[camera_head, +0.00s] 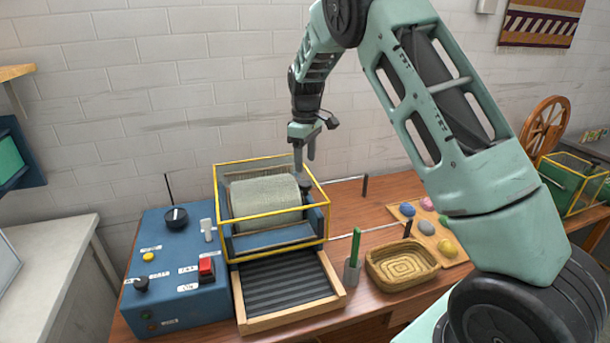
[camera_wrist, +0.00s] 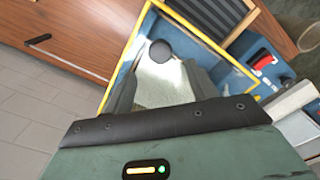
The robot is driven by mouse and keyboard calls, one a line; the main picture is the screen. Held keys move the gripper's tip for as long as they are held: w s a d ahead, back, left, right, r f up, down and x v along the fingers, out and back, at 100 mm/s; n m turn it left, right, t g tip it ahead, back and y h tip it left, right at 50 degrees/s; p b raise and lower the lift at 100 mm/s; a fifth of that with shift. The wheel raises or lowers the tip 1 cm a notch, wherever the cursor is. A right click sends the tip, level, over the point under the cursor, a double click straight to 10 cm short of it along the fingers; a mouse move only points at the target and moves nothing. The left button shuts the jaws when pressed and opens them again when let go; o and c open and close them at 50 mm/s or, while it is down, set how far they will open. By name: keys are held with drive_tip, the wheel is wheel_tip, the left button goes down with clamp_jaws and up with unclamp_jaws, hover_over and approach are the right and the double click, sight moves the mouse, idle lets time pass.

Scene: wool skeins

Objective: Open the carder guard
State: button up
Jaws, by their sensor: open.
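The carder guard (camera_head: 268,214) is a clear box with a yellow frame. It stands over the pale, wool-covered drum (camera_head: 265,197) of the blue carder and looks closed. My gripper (camera_head: 305,158) is open, pointing down at the guard's right rear part. The head view does not show clearly whether its fingers touch the frame. In the wrist view the fingers (camera_wrist: 166,80) are apart, with part of the yellow guard frame (camera_wrist: 213,43) and a dark round disc (camera_wrist: 160,52) beyond them. Nothing is seen held between them.
A blue control box (camera_head: 175,265) with a red switch stands left of the carder. A slatted feed tray (camera_head: 285,284) lies in front. A green-handled tool (camera_head: 354,255), a woven basket (camera_head: 402,265) and coloured wool balls (camera_head: 426,227) are to the right.

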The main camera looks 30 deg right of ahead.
sight(306, 183)
wheel_tip(306, 183, down, 7)
drive_tip(key=shift+f+p, duration=0.1)
drive_tip(key=shift+p, duration=0.75)
drive_tip(key=shift+d, duration=0.1)
clamp_jaws()
